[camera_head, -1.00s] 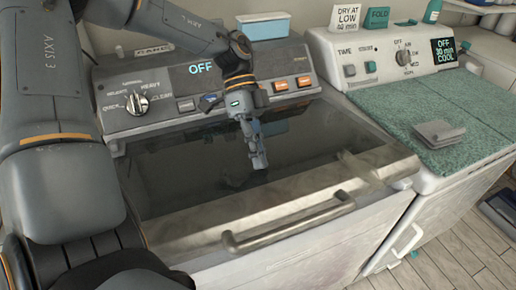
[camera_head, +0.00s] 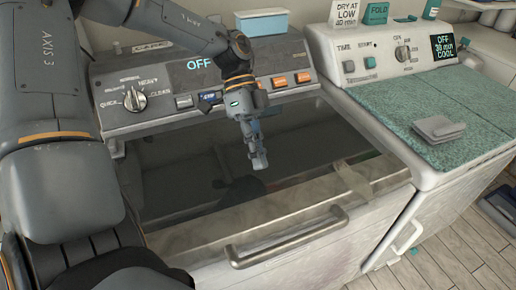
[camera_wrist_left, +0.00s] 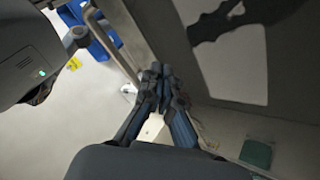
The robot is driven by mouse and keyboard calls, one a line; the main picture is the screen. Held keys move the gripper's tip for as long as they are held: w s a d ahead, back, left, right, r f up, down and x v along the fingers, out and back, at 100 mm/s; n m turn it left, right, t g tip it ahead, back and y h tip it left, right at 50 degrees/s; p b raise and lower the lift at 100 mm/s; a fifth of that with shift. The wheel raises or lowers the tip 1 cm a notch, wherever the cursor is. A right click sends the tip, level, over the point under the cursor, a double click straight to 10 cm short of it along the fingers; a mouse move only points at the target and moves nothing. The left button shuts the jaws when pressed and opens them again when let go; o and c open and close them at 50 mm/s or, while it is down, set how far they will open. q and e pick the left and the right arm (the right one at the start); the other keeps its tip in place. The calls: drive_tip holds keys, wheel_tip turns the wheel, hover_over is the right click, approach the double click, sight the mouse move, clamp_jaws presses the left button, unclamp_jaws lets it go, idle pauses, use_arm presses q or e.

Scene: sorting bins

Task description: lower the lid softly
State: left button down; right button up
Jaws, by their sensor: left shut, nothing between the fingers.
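The washer lid (camera_head: 210,190) is a dark glossy panel with a pale front border and a metal bar handle (camera_head: 288,237). It lies almost level with the washer top; I cannot tell whether it is fully seated. My left gripper (camera_head: 259,163) points down over the middle of the glass, behind the handle, fingers together and empty. Its reflection shows in the glass. I cannot tell whether the tips touch. In the left wrist view the closed fingers (camera_wrist_left: 156,95) show beside the grey lid surface (camera_wrist_left: 205,60). My right gripper is not in view.
A dryer with a teal mat (camera_head: 460,100) and folded grey cloth (camera_head: 438,129) stands to the right. The floor at lower right is mostly clear.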

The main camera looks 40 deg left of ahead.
use_arm(q)
wheel_tip(320, 180, up, 6)
drive_tip(key=p, duration=0.3)
drive_tip(key=shift+f+p, duration=0.15)
drive_tip(key=shift+p, duration=0.15)
